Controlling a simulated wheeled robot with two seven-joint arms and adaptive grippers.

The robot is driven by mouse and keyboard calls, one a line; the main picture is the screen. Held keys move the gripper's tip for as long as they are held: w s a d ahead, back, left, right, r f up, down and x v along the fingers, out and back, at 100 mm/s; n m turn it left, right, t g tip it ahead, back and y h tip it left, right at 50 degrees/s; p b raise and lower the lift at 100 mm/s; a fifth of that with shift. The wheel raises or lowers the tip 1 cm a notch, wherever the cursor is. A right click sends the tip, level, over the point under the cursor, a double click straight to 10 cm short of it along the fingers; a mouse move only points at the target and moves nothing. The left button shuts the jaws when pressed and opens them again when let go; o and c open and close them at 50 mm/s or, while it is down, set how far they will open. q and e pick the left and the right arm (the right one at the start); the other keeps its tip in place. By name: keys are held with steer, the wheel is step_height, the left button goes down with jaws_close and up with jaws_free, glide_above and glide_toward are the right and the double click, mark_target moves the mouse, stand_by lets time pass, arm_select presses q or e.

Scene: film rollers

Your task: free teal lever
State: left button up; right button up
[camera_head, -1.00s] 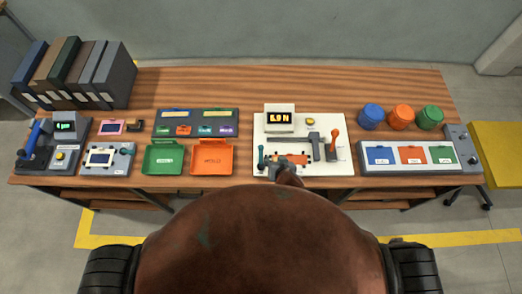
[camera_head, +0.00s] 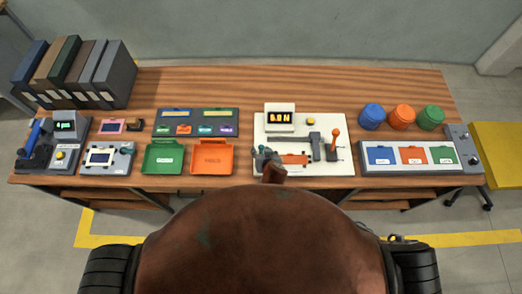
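The teal lever (camera_head: 262,151) stands at the left front of a white test station (camera_head: 343,167), with its lower part hidden by my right gripper. My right gripper (camera_head: 268,160) is at the lever, overlapping it in the picture. Its fingers are too small to tell whether they are open, shut or touching it. An orange plate (camera_head: 294,159) lies just right of the gripper. An orange lever (camera_head: 335,139) stands at the station's right. My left gripper is not in view.
A lit display (camera_head: 280,118) and a yellow button (camera_head: 311,122) are at the station's back. An orange tray (camera_head: 212,158) is close on the left. Three lidded jars (camera_head: 401,116) and a panel with coloured fields (camera_head: 413,156) are on the right. Bare table lies behind.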

steer(key=shift+c, duration=0.5)
jaws_close()
